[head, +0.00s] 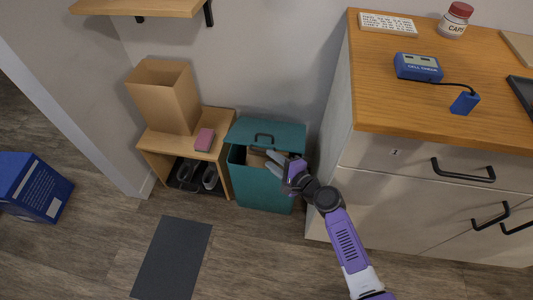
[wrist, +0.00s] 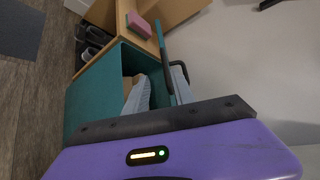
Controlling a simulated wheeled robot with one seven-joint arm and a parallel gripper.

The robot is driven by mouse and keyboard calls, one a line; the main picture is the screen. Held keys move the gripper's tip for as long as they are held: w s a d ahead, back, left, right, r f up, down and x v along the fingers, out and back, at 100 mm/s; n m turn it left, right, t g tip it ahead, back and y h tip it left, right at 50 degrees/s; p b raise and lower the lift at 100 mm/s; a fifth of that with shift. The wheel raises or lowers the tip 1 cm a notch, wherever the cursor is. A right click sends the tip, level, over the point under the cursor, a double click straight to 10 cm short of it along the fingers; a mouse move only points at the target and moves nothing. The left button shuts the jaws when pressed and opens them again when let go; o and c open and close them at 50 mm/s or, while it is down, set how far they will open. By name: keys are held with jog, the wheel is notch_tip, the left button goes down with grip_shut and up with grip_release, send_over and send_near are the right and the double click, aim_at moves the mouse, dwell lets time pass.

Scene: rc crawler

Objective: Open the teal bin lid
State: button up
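The teal bin (head: 262,192) stands on the floor between the wooden bench and the cabinet. Its teal lid (head: 285,133) is raised at a tilt, with a dark handle on its face, and brown contents show in the gap below it. My gripper (head: 271,163) is at the bin's upper front, by the gap, with its two grey fingers apart. In the wrist view the lid (wrist: 164,50) is a thin edge-on strip passing by the fingers (wrist: 157,90), with the bin wall (wrist: 95,88) to the left. I cannot tell whether a finger touches the lid.
A wooden bench (head: 150,143) left of the bin holds a cardboard box (head: 163,97) and a pink block (head: 204,140), with shoes below. A cabinet (head: 400,190) stands close on the right. A shelf (head: 140,6) hangs above. A dark mat (head: 172,258) lies on the open floor in front.

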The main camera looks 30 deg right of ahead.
jog(key=v, duration=0.2)
jog(key=shift+s+d, duration=0.1)
jog(key=shift+s, duration=0.3)
